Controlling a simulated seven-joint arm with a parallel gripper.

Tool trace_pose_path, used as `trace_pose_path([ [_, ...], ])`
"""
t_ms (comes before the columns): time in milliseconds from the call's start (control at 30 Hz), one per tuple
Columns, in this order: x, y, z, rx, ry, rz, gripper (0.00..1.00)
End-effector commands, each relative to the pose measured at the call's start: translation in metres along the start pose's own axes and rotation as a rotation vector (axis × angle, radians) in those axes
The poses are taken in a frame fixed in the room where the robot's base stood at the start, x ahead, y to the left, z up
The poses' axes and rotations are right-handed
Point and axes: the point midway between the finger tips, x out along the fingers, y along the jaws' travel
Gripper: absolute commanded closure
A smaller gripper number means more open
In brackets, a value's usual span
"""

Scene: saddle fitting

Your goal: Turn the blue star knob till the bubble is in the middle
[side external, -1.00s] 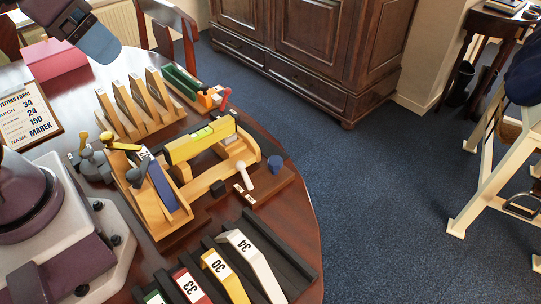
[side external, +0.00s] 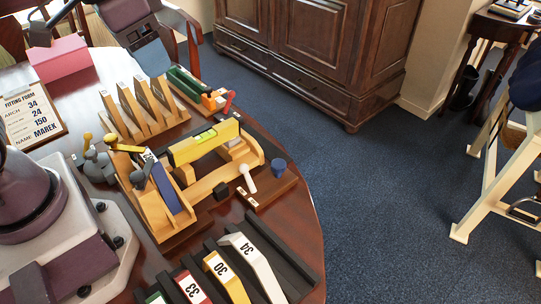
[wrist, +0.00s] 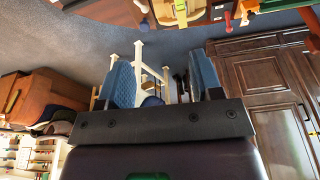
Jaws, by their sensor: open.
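A yellow spirit level (side external: 203,143) lies on the wooden saddle fixture (side external: 222,176) in the side external view. Its green vial (side external: 208,135) faces up, but the bubble is too small to place. A small blue knob-like piece (side external: 278,167) is at the fixture's right end; its star shape cannot be made out. My gripper (wrist: 163,80) is open and empty in the wrist view, its two blue fingers apart with floor and pale furniture between them. It is away from the fixture; in the side external view my arm is at the top left.
A white-handled lever (side external: 247,176) stands beside the blue piece. A dark rack with numbered arches (side external: 262,267) is at the front. A wooden slotted rack (side external: 143,108), a pink box (side external: 60,60) and a form board (side external: 31,116) lie behind and left. The table's right edge is close to the fixture.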

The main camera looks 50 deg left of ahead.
Motion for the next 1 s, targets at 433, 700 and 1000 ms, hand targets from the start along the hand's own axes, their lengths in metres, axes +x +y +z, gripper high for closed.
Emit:
trace_pose_path([
  [433,0.097,0.04,-0.11,0.159,-0.338,-0.005,0.4],
  [700,0.184,0.071,-0.15,0.273,-0.521,-0.029,0.4],
  [1000,0.226,0.091,-0.184,0.372,-0.607,-0.042,0.4],
])
